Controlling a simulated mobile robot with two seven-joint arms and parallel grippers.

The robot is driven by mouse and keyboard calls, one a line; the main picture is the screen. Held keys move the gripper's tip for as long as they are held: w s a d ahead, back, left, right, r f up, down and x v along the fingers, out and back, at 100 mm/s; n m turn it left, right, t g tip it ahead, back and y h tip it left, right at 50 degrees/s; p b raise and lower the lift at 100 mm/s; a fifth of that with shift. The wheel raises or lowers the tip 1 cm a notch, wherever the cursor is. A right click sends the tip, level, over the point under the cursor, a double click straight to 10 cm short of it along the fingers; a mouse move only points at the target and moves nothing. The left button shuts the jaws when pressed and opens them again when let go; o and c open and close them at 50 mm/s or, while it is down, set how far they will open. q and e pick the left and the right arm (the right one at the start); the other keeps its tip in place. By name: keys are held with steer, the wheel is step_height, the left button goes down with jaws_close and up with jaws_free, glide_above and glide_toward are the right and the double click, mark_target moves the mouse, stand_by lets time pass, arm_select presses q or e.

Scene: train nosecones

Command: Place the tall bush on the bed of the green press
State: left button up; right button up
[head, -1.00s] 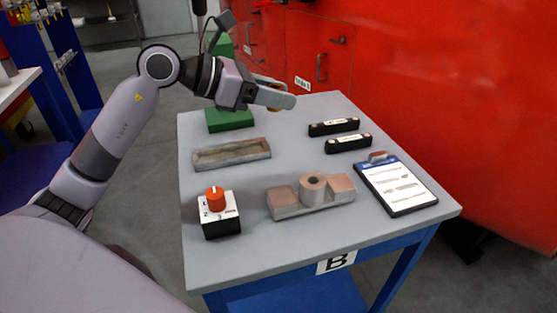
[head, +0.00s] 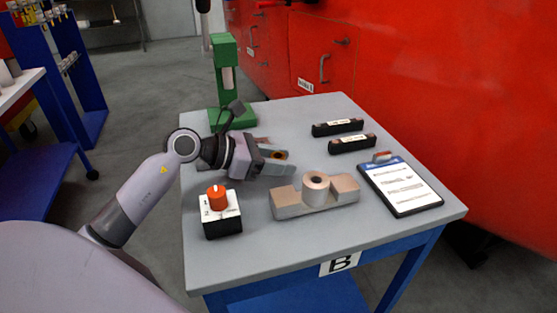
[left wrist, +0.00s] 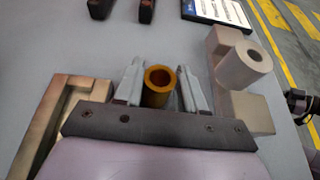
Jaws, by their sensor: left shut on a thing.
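My left gripper (head: 281,157) is shut on a brass-coloured hollow bush (left wrist: 160,86), which stands between its two fingers in the left wrist view. The bush's orange-brown end (head: 279,155) also shows between the fingers in the head view. The gripper is over the left-middle of the table, behind the grey block. The green press (head: 226,75) stands at the table's far left corner, and its low green bed (head: 217,117) is beyond the gripper, clear of it. My right gripper is not in view.
A metal block (head: 287,206) with a grey hollow cylinder (head: 316,186) lies near the gripper. A shallow tray (left wrist: 42,122) is on the other side. A control box with an orange knob (head: 217,197), two black bars (head: 338,127) and a clipboard (head: 400,186) occupy the table.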

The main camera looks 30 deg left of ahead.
arm_select(q)
steer(key=shift+f, duration=0.15)
steer(key=o, duration=1.1)
